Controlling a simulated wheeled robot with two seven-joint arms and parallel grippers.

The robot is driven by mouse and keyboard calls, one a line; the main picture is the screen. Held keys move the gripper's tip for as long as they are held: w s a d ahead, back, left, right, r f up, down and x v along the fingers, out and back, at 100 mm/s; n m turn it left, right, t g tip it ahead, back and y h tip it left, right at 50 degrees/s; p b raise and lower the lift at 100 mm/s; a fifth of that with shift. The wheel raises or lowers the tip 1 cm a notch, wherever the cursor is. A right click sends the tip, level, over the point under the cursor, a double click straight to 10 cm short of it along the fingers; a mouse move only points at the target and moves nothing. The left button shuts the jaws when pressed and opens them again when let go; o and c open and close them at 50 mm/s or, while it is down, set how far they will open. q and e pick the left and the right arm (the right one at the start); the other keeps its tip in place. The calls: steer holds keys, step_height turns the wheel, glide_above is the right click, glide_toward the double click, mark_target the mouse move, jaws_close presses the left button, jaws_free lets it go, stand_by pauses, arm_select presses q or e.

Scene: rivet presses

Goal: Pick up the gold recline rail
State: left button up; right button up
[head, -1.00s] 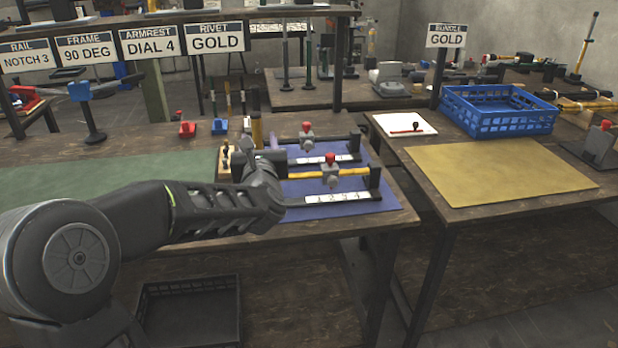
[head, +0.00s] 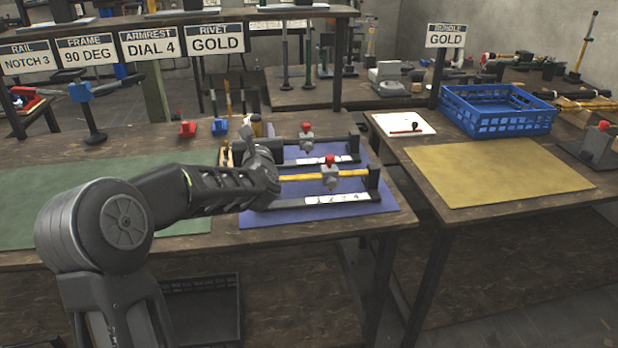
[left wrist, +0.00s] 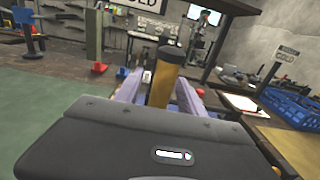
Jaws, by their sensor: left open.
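A gold rod (head: 350,173) lies across the nearer black fixture on the blue mat, under a grey clamp with a red knob. A thicker gold cylinder (head: 256,129) with a dark top stands upright by the wooden block at the mat's left edge. In the left wrist view this upright gold cylinder (left wrist: 165,78) shows between the two pale purple fingers of my left gripper (left wrist: 160,90). The fingers are apart; I cannot tell whether they touch it. In the head view my left arm hides most of the gripper and the cylinder's lower part. My right gripper is out of view.
A second fixture with a red-knobbed clamp (head: 306,138) stands behind the nearer one. Small red (head: 187,129) and blue (head: 220,127) blocks sit behind the wooden block. A green mat (head: 100,200) lies left. On the right table are a bare yellow mat (head: 500,170) and a blue crate (head: 515,127).

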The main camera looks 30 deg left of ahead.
arm_select(q)
steer(key=shift+c, duration=0.5)
jaws_close()
stand_by(0.4)
steer(key=shift+r, duration=0.1)
stand_by(0.8)
